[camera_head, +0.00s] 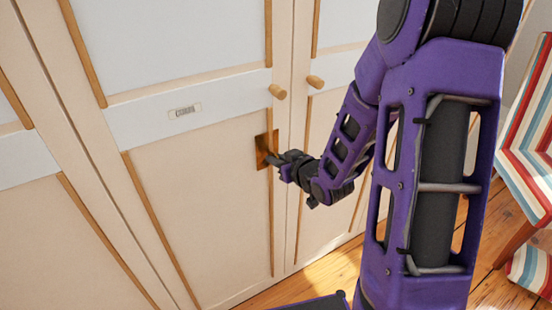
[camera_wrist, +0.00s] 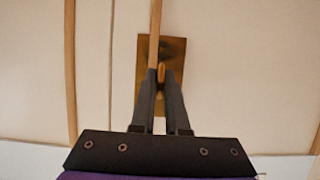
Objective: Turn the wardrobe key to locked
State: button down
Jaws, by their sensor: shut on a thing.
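The wardrobe (camera_head: 200,165) has cream and white door panels with wooden strips. A brass lock plate (camera_head: 262,152) sits on the door left of the centre gap, below a round knob; the plate also shows in the wrist view (camera_wrist: 176,55). My gripper (camera_head: 272,160) is at the plate, with its fingers pointing at it. In the wrist view its fingers (camera_wrist: 160,78) are closed on the small brass key (camera_wrist: 161,72) in front of the plate. The fingers hide most of the key, and I cannot tell its exact angle.
Two wooden knobs (camera_head: 277,91) (camera_head: 315,81) stick out above the lock, one on each door. A small label (camera_head: 185,111) is on the left door. A striped chair (camera_head: 530,130) stands at the right on a plank floor (camera_head: 315,275).

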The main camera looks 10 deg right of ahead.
jog(key=shift+r, duration=0.1)
jog(key=shift+d+m+p, duration=0.1)
jog(key=shift+m+p, duration=0.3)
jog(key=shift+p, duration=0.3)
jog(key=m+y+p, duration=0.2)
jog(key=p, duration=0.1)
jog(key=shift+w+r+g, duration=0.1)
jog(key=shift+r+g, duration=0.05)
jog(key=shift+g, duration=0.25)
jog(key=shift+d+f+m+t+y+p, duration=0.2)
jog(key=shift+m+y+p, duration=0.7)
jog(key=shift+m, duration=0.85)
jog(key=shift+a+f+m+t+y+p, duration=0.1)
jog(key=shift+m+t+y+p, duration=0.25)
jog(key=shift+m+y+p, duration=1)
jog(key=shift+d+f+m+t+y+p, duration=0.1)
jog(key=shift+m+t+y+p, duration=0.25)
jog(key=shift+m, duration=1.85)
jog(key=shift+a, duration=0.1)
